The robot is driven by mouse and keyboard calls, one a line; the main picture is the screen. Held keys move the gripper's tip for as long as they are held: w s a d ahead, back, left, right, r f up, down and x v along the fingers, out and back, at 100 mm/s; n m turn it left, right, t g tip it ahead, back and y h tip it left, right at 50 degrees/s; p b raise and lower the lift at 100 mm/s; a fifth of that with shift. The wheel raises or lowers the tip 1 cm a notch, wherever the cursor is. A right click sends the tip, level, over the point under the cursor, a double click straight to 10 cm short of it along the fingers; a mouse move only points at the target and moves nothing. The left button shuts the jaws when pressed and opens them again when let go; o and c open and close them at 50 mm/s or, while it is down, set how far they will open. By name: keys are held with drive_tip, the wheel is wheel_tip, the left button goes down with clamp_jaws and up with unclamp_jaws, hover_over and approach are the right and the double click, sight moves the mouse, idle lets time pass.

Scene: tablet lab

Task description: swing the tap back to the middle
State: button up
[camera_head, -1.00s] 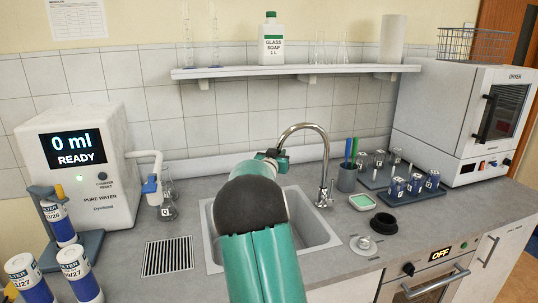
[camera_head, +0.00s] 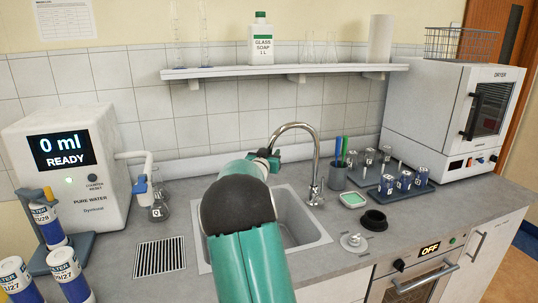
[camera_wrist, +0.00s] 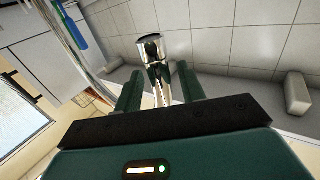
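The tap (camera_head: 317,165) is a chrome gooseneck standing at the back right of the sink (camera_head: 318,238). Its spout arches over to the left, and its tip reaches my gripper (camera_head: 268,155) above the back part of the sink. In the wrist view the shiny spout end (camera_wrist: 152,52) stands between the two green fingers of my gripper (camera_wrist: 160,92). The fingers are apart, one on each side of it. I cannot tell whether either finger touches it. My arm hides the left part of the sink in the head view.
A flask (camera_head: 159,208) and the water machine (camera_head: 70,165) stand left. A shelf (camera_head: 290,70) hangs above.

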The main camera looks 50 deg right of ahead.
drive_tip(key=v, duration=1.3)
drive_tip(key=shift+a, duration=0.35)
drive_tip(key=shift+s, duration=0.15)
